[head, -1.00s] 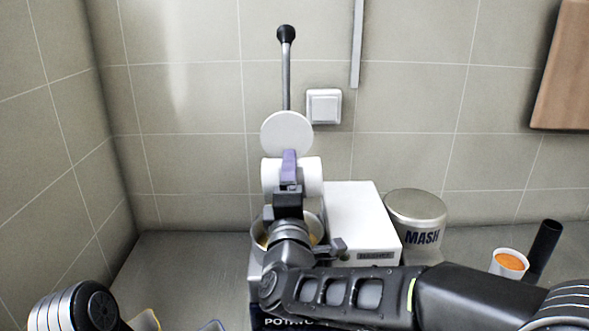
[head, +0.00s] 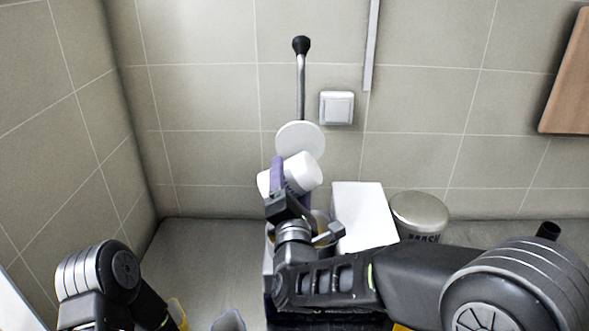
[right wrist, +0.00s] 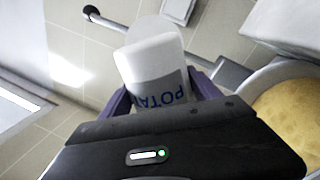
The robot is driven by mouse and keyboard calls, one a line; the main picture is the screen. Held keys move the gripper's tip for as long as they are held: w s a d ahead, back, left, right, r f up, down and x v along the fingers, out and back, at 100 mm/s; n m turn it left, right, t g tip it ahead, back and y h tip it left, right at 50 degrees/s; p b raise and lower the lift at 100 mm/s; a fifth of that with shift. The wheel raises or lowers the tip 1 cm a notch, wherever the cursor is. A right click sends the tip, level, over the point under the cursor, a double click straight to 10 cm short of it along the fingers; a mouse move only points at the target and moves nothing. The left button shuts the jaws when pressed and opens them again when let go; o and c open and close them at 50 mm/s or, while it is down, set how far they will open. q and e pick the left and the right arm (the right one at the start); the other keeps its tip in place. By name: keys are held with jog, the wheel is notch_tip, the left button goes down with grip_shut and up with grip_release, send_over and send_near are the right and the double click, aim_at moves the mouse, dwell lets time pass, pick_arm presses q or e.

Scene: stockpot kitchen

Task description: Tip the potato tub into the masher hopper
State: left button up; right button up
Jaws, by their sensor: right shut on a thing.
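The white potato tub (head: 304,172) is in my right gripper (head: 277,176), held in the air with its long axis slanting up to the right. The right wrist view shows the tub (right wrist: 150,62) between the purple fingers, with part of a dark "POTA" label. A round metal-rimmed hopper (right wrist: 262,77) with yellowish contents lies at the right of that view, apart from the tub. In the head view it is mostly hidden behind my right wrist, below the tub. My left arm shows at lower left; its gripper is out of frame.
A white box (head: 358,215) stands right of the hopper, with a silver MASH tin (head: 420,212) beside it. A grey lever (head: 300,85) with a black knob and a white disc (head: 300,138) rise behind the tub. A wall switch (head: 337,107) is behind.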

jog(key=shift+a+r+n, duration=0.2)
jog(key=shift+a+n, duration=0.2)
jog(key=shift+n, duration=0.3)
jog(key=shift+a+f+n+y, duration=0.1)
jog(key=shift+a+n+y, duration=0.25)
jog(key=shift+n, duration=0.25)
pick_arm(q)
jog(key=shift+r, duration=0.3)
pick_arm(e)
jog(key=shift+w+a+f+n+g, duration=0.1)
jog(key=shift+a+n+g, duration=0.15)
jog(key=shift+n, duration=0.4)
jog(key=shift+a+f+n+g, duration=0.15)
jog(key=shift+a+n, duration=0.15)
jog(key=shift+n, duration=0.35)
jog(key=shift+r, duration=0.1)
jog(key=shift+d, duration=0.1)
